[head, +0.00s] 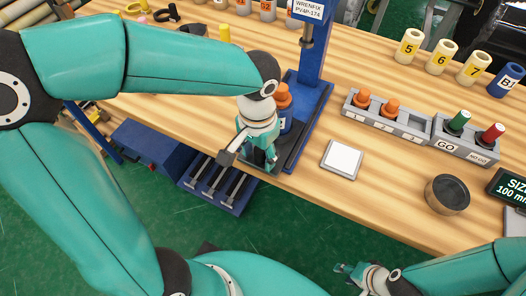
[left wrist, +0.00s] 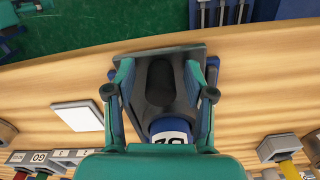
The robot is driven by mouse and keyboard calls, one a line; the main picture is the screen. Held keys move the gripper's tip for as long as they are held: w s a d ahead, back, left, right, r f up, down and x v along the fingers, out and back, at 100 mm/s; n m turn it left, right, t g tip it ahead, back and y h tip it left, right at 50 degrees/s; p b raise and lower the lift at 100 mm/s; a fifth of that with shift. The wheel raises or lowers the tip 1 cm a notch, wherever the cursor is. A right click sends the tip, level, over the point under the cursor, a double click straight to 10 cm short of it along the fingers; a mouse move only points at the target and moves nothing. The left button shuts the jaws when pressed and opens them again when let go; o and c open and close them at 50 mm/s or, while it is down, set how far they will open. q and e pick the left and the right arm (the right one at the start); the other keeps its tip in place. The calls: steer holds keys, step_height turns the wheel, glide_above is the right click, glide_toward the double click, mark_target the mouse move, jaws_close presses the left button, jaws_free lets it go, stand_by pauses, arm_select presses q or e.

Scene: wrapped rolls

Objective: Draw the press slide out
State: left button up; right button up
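The blue press (head: 312,60) stands on the wooden bench, its column rising from a blue base. The dark slide (left wrist: 160,55) lies at the bench's front edge in the left wrist view, with a dark oblong part and a blue labelled roll (left wrist: 170,126) on it. The roll (head: 286,122) also shows in the head view, under an orange top piece. My left gripper (head: 258,165) is down over the slide's front end, partly hiding it. Its fingers (left wrist: 158,90) are wide apart on either side of the dark part; contact is unclear. My right gripper (head: 361,274) is low, off the bench front, its opening too small to judge.
A white pad (head: 342,159) lies right of the press. Grey racks (head: 387,117) with orange and GO/NO GO pieces stand further right, near a dark round cup (head: 447,194). Numbered cylinders (head: 441,57) line the back. A blue rack (head: 220,185) sits below the bench front.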

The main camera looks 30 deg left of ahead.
arm_select(q)
steer(key=shift+w, duration=0.15)
step_height(320, 180, up, 12)
stand_by(0.7)
steer(key=shift+f, duration=0.15)
